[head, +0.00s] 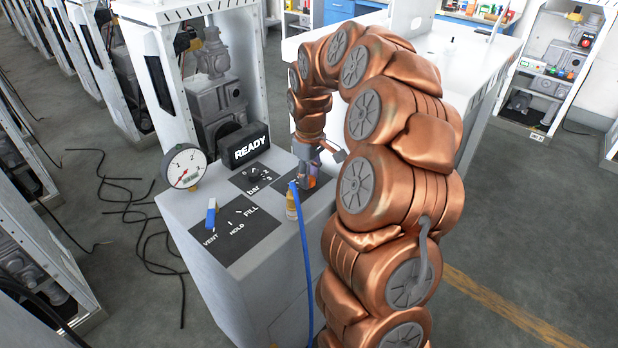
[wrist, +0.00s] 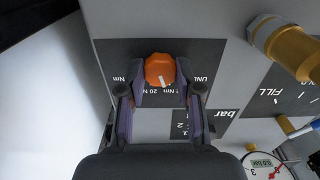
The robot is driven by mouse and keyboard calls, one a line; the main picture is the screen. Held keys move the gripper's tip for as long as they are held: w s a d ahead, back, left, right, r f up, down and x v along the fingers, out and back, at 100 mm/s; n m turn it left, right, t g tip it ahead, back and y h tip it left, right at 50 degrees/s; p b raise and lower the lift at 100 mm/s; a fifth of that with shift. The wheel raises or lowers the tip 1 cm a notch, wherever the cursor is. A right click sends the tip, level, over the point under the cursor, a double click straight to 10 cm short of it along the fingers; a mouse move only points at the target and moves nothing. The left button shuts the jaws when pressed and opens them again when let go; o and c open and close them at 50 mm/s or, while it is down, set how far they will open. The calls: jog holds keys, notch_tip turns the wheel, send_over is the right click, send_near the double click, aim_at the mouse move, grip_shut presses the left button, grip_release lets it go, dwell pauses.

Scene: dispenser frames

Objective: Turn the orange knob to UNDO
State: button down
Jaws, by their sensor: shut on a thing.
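The orange knob (wrist: 160,70) sits on a dark label plate (wrist: 215,58) in the wrist view. Its white mark points toward the bottom of the picture, slightly right, near the "20 N" print. Partly cut lettering starting "UN" is at the plate's right, and "Nm" at its left. My gripper (wrist: 161,90) is shut on the knob, one finger on its left and one on its right. The fingers hide part of the plate's print. In the head view my gripper (head: 307,176) is at the console top, where only a little of the orange knob (head: 312,182) shows.
The grey console (head: 225,275) also bears a round gauge (head: 184,167), a READY display (head: 250,149), a blue lever (head: 211,217) and a brass fitting (head: 291,207) with a blue hose (head: 305,255). A white bench (head: 460,50) stands behind. Black cables lie on the floor at left.

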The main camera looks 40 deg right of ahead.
aim_at(310, 179)
jog(key=n, duration=0.4)
jog(key=shift+n, duration=0.3)
jog(key=shift+n+p, duration=0.3)
jog(key=shift+n, duration=1.6)
jog(key=c, duration=0.8)
grip_release()
jog(key=shift+r, duration=0.1)
jog(key=shift+r, duration=5.9)
